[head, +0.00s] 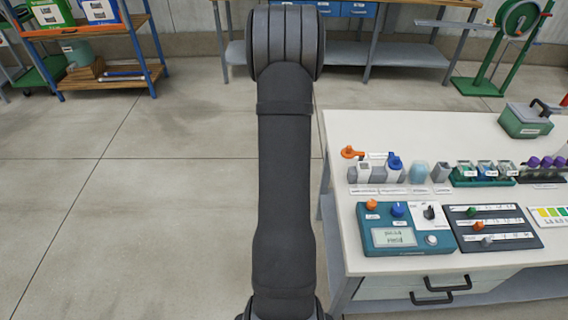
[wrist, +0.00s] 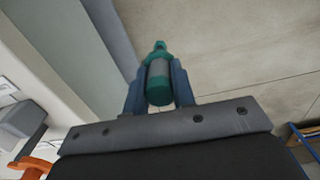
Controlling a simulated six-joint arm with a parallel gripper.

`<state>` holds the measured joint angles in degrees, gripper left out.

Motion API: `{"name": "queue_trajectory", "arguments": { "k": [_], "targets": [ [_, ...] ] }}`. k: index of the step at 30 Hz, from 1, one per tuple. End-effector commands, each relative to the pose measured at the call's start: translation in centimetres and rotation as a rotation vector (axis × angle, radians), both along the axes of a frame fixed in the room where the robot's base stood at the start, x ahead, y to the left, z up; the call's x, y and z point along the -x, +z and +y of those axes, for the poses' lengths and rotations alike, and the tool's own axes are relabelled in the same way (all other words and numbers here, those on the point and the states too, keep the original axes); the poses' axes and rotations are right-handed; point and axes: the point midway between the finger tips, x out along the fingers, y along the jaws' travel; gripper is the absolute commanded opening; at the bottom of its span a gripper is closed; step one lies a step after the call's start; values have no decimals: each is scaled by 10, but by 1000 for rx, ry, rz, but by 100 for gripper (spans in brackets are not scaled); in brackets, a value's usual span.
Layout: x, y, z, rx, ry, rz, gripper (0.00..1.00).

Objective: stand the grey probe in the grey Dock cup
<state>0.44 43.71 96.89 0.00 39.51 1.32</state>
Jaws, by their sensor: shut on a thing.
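My gripper (wrist: 159,80) is shut on a short grey cylinder with teal ends, which looks like the grey probe (wrist: 158,72). It sits between the two dark blue fingers in the wrist view, its narrow teal tip pointing away from the palm. My gripper and the probe do not show in the head view. In the head view a row of small holders stands on the white bench (head: 345,215). A grey cup (head: 440,172) at the row's right end may be the Dock cup. The labels in front are too small to read.
The row also has an orange-topped holder (head: 351,152), a blue-topped one (head: 395,162) and a pale blue beaker (head: 418,172). In front are a teal control box (head: 395,243) and a dark slider panel (head: 495,228). A green case (head: 525,121) stands behind. Floor left of the bench is clear.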

Motion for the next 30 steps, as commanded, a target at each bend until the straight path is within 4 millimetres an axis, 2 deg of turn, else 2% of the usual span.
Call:
{"name": "queue_trajectory", "arguments": {
  "k": [5,11,15,20,23,25,30],
  "targets": [
    [-43,6,-17,0,-116,-6,0],
    [-96,26,-44,0,-273,-6,0],
    [-134,46,-70,0,-395,-6,0],
    [-171,70,-106,0,-522,-6,0],
    [-188,85,-136,0,-588,-5,0],
    [-197,96,-164,0,-627,-5,0],
    [-195,120,-246,0,-663,-4,0]
  ]
}}
